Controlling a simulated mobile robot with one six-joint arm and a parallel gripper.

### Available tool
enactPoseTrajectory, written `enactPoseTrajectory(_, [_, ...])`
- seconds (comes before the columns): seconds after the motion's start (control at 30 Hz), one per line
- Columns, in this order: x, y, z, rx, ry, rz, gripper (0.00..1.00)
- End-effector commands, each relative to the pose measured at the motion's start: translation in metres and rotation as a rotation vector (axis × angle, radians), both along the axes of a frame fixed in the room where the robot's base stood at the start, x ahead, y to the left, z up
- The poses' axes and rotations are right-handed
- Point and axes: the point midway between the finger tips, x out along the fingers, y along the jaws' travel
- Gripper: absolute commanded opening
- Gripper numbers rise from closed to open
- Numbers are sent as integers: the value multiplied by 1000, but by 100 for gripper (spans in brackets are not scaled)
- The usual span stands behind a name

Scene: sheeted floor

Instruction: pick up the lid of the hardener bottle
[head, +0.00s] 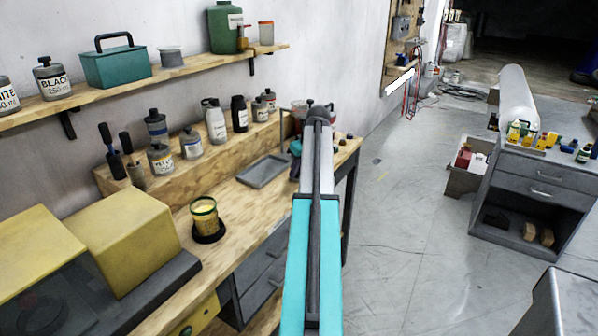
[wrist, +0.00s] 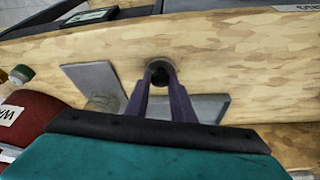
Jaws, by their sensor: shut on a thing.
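In the wrist view, my gripper (wrist: 160,84) has its two purple-grey fingers close together over the wooden workbench (wrist: 230,55). They are shut on a small dark round lid (wrist: 159,70) with a greyish rim, at the fingertips. I cannot read any label on it. In the head view, my own arm covers the gripper and the lid. I cannot tell which bottle is the hardener bottle.
A red labelled container (wrist: 30,118) is close at left there. Several jars and bottles (head: 216,122) line the raised wooden step.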

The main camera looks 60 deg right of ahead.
Motion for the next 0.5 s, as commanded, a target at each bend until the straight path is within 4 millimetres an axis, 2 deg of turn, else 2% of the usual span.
enactPoseTrajectory(0.23, [1, 0, 12, -1, -1, 0, 1])
enactPoseTrajectory(0.5, [1, -1, 34, -1, -1, 0, 1])
